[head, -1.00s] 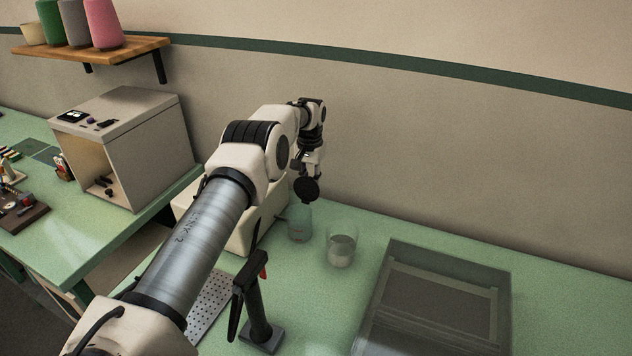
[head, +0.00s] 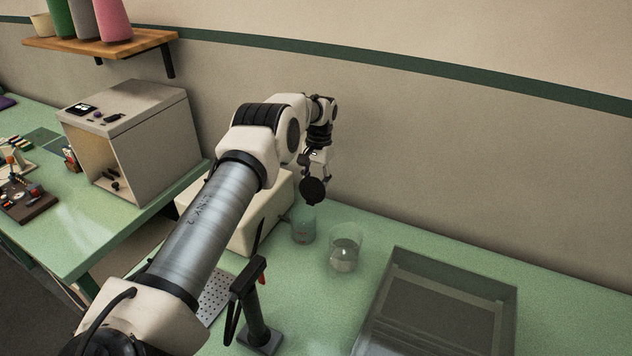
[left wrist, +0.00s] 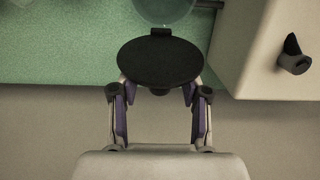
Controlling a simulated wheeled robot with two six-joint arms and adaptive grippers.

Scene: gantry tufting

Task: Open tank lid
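The tank (head: 303,228) is a small greenish clear vessel beside a cream box on the green bench; part of it also shows at the top of the left wrist view (left wrist: 165,10). Its lid (head: 313,191) is a round black disc standing tilted up above the tank. In the left wrist view the lid (left wrist: 160,62) joins a small hinge at the tank rim, and a small tab shows at its near edge. My left gripper (left wrist: 159,92) is open, its fingers on either side of this tab with gaps visible; the lid hides part of the fingertips. My right gripper is out of view.
A clear beaker (head: 346,248) stands right of the tank. The cream box (head: 255,218) is close on its left. A grey translucent bin (head: 435,310) lies at the lower right. A black post with a red part (head: 257,310) stands in front. The wall is behind.

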